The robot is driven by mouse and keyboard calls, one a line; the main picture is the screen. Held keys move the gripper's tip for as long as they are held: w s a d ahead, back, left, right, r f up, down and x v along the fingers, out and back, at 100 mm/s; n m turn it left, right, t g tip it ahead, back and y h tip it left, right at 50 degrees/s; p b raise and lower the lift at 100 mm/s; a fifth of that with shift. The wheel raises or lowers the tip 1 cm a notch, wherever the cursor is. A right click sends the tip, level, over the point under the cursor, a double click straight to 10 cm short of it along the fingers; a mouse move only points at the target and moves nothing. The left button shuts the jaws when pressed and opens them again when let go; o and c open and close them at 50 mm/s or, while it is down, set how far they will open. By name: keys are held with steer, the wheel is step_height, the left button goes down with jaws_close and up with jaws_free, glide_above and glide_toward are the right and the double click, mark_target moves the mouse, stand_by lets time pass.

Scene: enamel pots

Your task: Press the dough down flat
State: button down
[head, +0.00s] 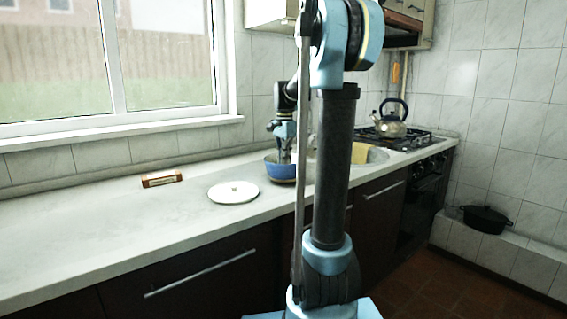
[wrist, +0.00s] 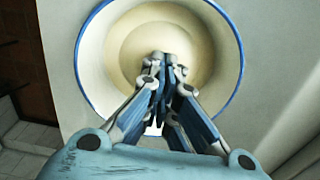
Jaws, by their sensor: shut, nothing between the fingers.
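A blue enamel bowl (head: 279,172) stands on the counter in the head view. In the wrist view I look down into the bowl (wrist: 90,60), with its cream inside and blue rim. A pale, round, yellowish area in its middle looks like the dough (wrist: 139,40), though its edge blends with the bowl's inside. My gripper (wrist: 166,62) is shut and empty, pointing down over the pale area; its fingers hide part of it. In the head view my gripper (head: 285,156) reaches down into the bowl. I cannot tell whether the fingertips touch the dough.
A white lid (head: 233,192) lies on the counter left of the bowl. A small brown wooden item (head: 161,178) lies farther left. The sink with a yellow cloth (head: 359,153) and a kettle (head: 389,124) on the stove are to the right. The left counter is mostly clear.

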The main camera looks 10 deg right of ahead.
step_height(320, 180, up, 7)
stand_by(0.9)
